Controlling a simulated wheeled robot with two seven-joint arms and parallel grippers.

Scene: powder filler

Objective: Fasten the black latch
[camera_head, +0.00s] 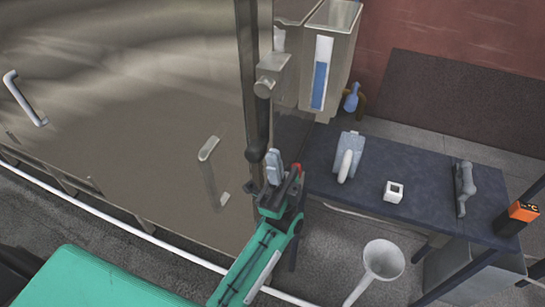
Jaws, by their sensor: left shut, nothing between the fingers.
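A long dark bar (249,70), which looks like the black latch, runs down the right edge of the large metal cabinet (120,85). Its rounded lower end is just above my left gripper. My left gripper (275,182), on a green arm from below, is shut and empty by the cabinet's lower right edge. A small grey piece stands up at the gripper; I cannot tell whether it belongs to it. I cannot tell whether the gripper touches the bar. The gripper hides part of the cabinet edge. My right gripper is not in view.
Handles (210,170) stick out from the cabinet front. A metal box with a blue gauge (320,75) is beside the bar. A dark table (420,185) at right holds a grey-white tool, a white cube and a grey tool. A white funnel (383,260) stands in front.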

